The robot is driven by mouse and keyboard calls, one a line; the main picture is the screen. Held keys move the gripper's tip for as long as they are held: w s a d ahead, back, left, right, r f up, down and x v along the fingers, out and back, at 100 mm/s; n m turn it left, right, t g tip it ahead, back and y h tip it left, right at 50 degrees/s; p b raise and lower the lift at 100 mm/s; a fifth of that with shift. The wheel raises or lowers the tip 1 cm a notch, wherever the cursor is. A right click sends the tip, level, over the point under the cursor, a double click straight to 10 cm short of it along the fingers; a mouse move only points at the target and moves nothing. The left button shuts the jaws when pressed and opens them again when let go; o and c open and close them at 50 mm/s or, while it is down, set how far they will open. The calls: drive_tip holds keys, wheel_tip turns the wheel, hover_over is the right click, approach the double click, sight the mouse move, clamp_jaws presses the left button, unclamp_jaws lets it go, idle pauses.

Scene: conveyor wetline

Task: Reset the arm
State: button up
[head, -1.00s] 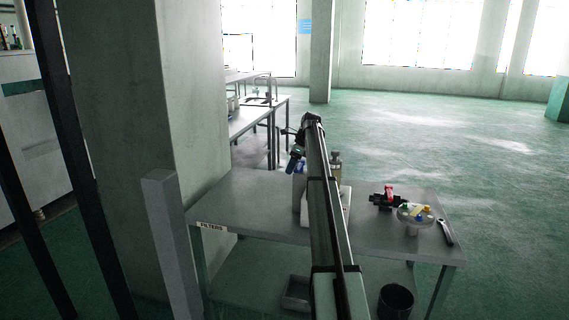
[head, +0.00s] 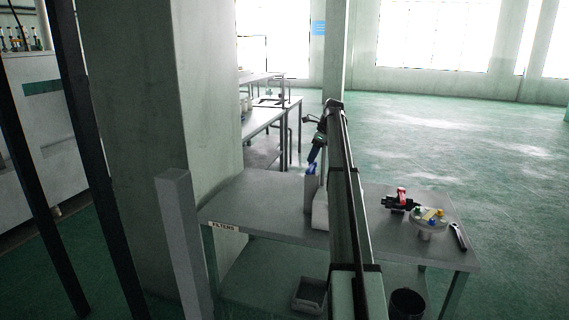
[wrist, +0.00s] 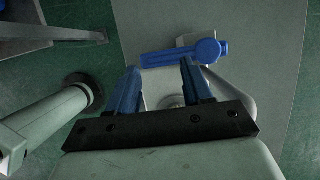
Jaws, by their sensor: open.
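My gripper (wrist: 160,90) shows in the wrist view with its two blue fingers apart and nothing between them. Beyond the fingertips is a blue bar with a round end (wrist: 205,50), on a pale thing over the grey tabletop (wrist: 265,30). In the head view my gripper (head: 312,167) points down, just above a grey upright block on the table (head: 250,195). My own arm covers the middle of the table and what stands behind it.
A bowl with coloured pieces (head: 429,219), a black and red valve-like part (head: 398,201) and a dark tool (head: 459,236) lie at the table's right. A bin (head: 407,303) and grey tray (head: 310,293) are below. A pillar (head: 140,130) stands at left.

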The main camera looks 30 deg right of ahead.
drive_tip(key=s+a+f+n+g+y, duration=0.3)
drive_tip(key=a+f+n, duration=0.5)
drive_tip(key=a+f, duration=0.9)
drive_tip(key=s+a+f+n+g, duration=0.15)
drive_tip(key=s+a+f, duration=0.4)
drive_tip(key=f, duration=0.55)
drive_tip(key=s+a+f+n, duration=0.2)
drive_tip(key=s+a+f, duration=0.35)
drive_tip(key=f, duration=0.45)
drive_tip(key=s+a+f+n+g, duration=0.1)
drive_tip(key=s+a+f+n, duration=0.1)
drive_tip(key=s+a+f, duration=0.65)
drive_tip(key=s+a+f+n+g+h, duration=0.1)
drive_tip(key=s+a+f+n, duration=0.25)
drive_tip(key=s+f, duration=0.5)
drive_tip(key=s+a+f+n+g+h, duration=0.15)
drive_tip(key=s+a+f, duration=0.25)
drive_tip(key=s+f, duration=0.45)
drive_tip(key=s+a+f+n+h, duration=0.1)
drive_tip(key=s+n, duration=0.3)
drive_tip(key=s, duration=1)
drive_tip(key=s+a+f+n+g+h, duration=0.1)
drive_tip(key=s+f+n, duration=0.3)
drive_tip(key=s, duration=1)
drive_tip(key=shift+a+g+h, duration=0.3)
drive_tip(key=shift+a+h, duration=0.35)
drive_tip(key=shift+a, duration=0.25)
